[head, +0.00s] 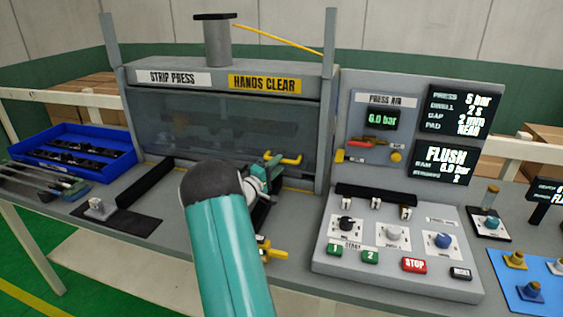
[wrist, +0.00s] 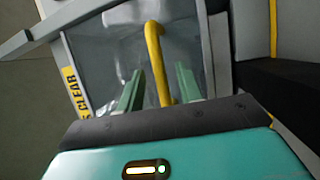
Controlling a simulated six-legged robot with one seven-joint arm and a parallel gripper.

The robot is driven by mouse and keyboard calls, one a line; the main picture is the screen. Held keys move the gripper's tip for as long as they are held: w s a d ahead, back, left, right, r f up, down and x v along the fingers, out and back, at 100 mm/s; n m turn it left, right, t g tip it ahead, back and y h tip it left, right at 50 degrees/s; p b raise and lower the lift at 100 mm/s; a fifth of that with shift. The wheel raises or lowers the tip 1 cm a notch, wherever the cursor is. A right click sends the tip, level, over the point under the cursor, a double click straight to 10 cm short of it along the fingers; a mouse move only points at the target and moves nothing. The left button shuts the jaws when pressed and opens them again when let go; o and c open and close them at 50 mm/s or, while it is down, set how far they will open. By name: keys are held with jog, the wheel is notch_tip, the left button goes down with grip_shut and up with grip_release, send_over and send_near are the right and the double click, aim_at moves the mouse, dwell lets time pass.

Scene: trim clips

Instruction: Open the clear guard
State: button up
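The clear guard (head: 205,125) is a see-through panel across the front of the strip press, and it is down. A yellow bar handle (head: 287,158) sits at its lower right. In the wrist view the guard (wrist: 100,55) fills the middle, with the yellow handle (wrist: 154,50) running between my green fingers. My gripper (wrist: 160,68) is open, with a gap on each side of the handle; I cannot tell how deep the handle lies between the fingers. In the head view my gripper (head: 268,168) is close to the handle, and my arm hides part of the press front.
A control panel (head: 400,245) with knobs and buttons stands to the right of the press. A blue tray (head: 60,150) of dark parts is at the left. Yellow fittings (head: 270,250) stand near my arm.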

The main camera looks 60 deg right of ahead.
aim_at(282, 161)
jog(key=shift+x, duration=1.7)
jog(key=shift+a, duration=0.1)
grip_shut()
jog(key=shift+r, duration=0.1)
notch_tip(282, 161, up, 19)
jog(key=shift+w+f, duration=0.1)
jog(key=shift+w, duration=0.05)
grip_release()
jog(key=shift+a, duration=0.1)
